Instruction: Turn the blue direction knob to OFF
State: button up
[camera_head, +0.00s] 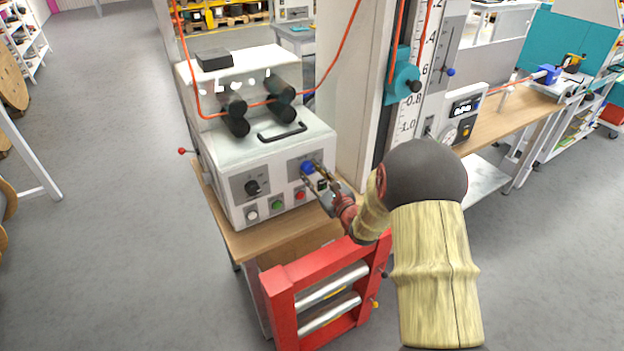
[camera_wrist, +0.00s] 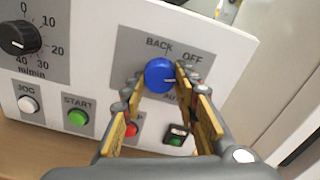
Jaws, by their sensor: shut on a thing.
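The blue direction knob (camera_head: 307,167) is on the front panel of the white machine (camera_head: 255,165). My gripper (camera_head: 316,178) reaches the panel from the front right. In the wrist view my gripper (camera_wrist: 161,79) has one yellow-padded finger on each side of the knob, shut on it.
A black speed dial (camera_wrist: 20,38) sits left of the knob. White JOG (camera_wrist: 28,104), green START (camera_wrist: 77,117) and a red button (camera_wrist: 131,130) lie below, near my fingers. A small switch (camera_wrist: 177,135) is between the fingers. A red roller frame (camera_head: 325,295) stands below my arm.

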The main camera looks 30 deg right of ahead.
jog(key=n+b, duration=0.4)
jog(key=shift+f+n, duration=0.1)
jog(key=shift+n, duration=0.3)
dwell(0.4)
jog(key=o, duration=1.2)
jog(key=shift+c, duration=0.2)
jog(key=shift+s, duration=0.1)
jog(key=s, duration=1.2)
jog(key=shift+d, duration=0.2)
jog(key=shift+w, duration=0.1)
